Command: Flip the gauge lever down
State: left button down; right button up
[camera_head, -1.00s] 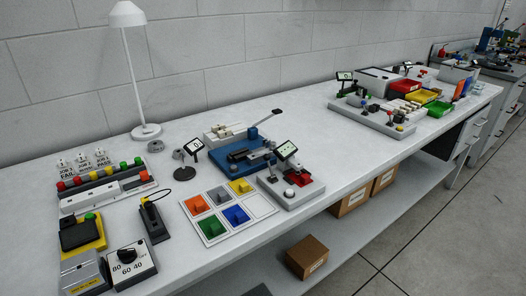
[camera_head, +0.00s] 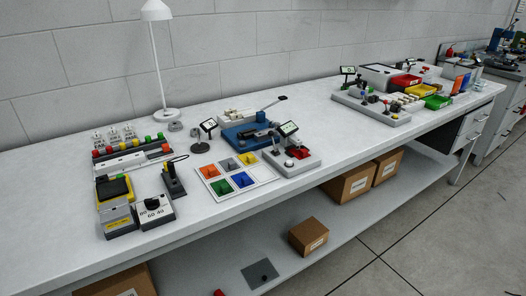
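A blue fixture (camera_head: 238,135) sits at the middle of the white bench. A raised lever with a dark tip (camera_head: 275,102) slants up to the right behind it. In front of it is a grey station with a small tilted screen (camera_head: 289,128), a red part (camera_head: 300,153) and a pale round knob (camera_head: 290,163). Another small tilted screen on a stand (camera_head: 208,125) is to the left of the blue fixture. I cannot tell for sure which part is the gauge lever. Neither of my grippers is in view.
A white tray (camera_head: 267,173) with coloured blocks lies before the blue fixture. A dial box (camera_head: 154,212), a yellow-black device (camera_head: 114,190) and a lamp (camera_head: 166,114) stand to the left. A second station (camera_head: 395,119) is farther right. Boxes sit on the lower shelf (camera_head: 210,262).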

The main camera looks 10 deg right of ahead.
aim_at(271, 133)
jog(key=u, duration=0.4)
jog(key=i, duration=0.6)
jog(key=z, duration=1.9)
